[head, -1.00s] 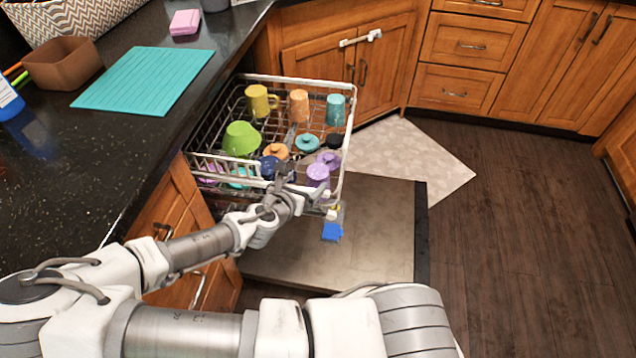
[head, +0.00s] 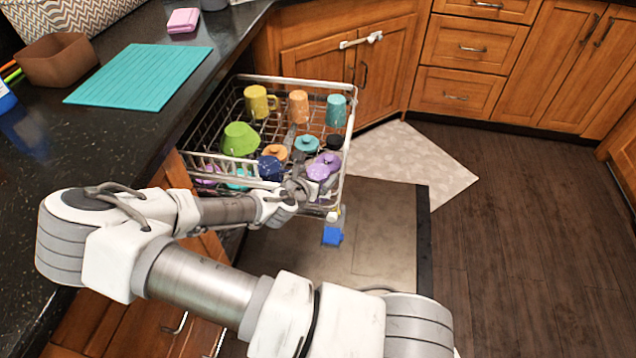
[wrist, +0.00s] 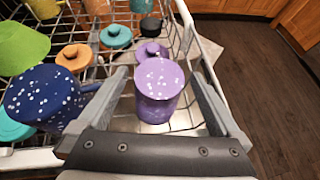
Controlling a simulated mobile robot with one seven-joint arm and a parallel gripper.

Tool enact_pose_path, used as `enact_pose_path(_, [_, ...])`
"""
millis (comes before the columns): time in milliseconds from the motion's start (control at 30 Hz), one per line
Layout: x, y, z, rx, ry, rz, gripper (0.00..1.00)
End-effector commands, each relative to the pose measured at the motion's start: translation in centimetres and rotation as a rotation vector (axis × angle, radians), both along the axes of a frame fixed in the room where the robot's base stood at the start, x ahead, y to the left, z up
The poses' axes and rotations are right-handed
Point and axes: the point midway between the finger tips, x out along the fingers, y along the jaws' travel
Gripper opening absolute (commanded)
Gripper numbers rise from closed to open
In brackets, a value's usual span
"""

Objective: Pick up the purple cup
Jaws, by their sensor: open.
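The purple cup (wrist: 158,92) is light purple with white speckles and stands bottom up in the dishwasher rack. In the wrist view it lies between the two open fingers of my gripper (wrist: 160,100), with a gap to each finger. In the head view the cup (head: 318,173) shows at the rack's near right corner, just beyond my gripper (head: 303,186), which partly hides it. A purple lid (wrist: 151,50) with a knob lies just behind the cup.
A dark blue speckled cup (wrist: 48,98) stands close to the left finger. The rack (head: 347,118) also holds green, yellow, orange and teal cups and several lids. Its wire wall (wrist: 190,40) runs close on the right.

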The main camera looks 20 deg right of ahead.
Motion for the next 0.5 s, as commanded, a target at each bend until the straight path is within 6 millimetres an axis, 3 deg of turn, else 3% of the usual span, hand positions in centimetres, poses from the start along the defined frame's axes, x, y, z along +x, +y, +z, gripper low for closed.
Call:
enact_pose_path(200, [0.02,0.00,0.03,0.000,0.000,0.001,0.98])
enact_pose_path(500, [0.01,0.01,0.02,0.000,0.000,0.000,0.44])
